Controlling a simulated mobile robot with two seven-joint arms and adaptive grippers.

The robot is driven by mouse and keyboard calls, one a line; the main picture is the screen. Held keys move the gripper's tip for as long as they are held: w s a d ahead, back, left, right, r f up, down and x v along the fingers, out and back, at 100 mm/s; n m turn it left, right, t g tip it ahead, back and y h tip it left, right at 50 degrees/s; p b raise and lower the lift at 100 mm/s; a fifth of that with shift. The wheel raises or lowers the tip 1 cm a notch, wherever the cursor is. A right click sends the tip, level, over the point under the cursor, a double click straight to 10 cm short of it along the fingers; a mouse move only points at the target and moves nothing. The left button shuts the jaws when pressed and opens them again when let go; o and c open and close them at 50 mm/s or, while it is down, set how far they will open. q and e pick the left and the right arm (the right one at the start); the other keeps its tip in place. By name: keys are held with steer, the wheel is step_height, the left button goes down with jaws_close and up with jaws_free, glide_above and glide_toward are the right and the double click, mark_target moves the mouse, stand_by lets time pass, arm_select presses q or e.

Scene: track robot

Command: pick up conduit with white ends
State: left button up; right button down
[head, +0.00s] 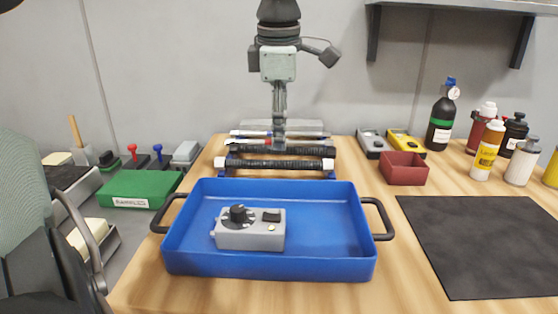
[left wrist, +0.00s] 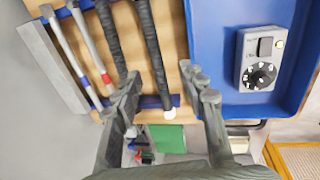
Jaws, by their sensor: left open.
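A black ribbed conduit with white ends (head: 278,164) lies across a blue-ended rack, just behind the blue tray. In the left wrist view this conduit (left wrist: 150,55) runs from the top edge down to its white end, between my open fingers. A second black conduit (head: 262,148) lies parallel behind it; in the left wrist view it (left wrist: 110,38) passes to the left of the fingers. My left gripper (head: 279,143) points down over the rack; its open fingers also show in the left wrist view (left wrist: 168,84). It holds nothing. My right gripper is not in view.
The blue tray (head: 190,251) with a grey dial box (head: 250,235) stands in front. Thin rods, one with a red band (left wrist: 92,45), lie behind the conduits. A red bin (head: 404,170), bottles and a black mat (head: 480,245) are at right, a green box (head: 140,188) at left.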

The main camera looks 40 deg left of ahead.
mark_target(274, 161)
arm_select(q)
steer(key=f, duration=0.2)
steer(key=a+f, duration=0.1)
steer(key=f, duration=0.1)
steer(key=a+f, duration=0.1)
steer(key=f, duration=0.1)
steer(key=shift+w+a+f+p, duration=0.1)
steer(key=shift+w+a+p, duration=0.05)
steer(key=shift+w+p, duration=0.2)
steer(key=shift+w+f, duration=0.1)
steer(key=shift+f, duration=0.4)
jaws_close()
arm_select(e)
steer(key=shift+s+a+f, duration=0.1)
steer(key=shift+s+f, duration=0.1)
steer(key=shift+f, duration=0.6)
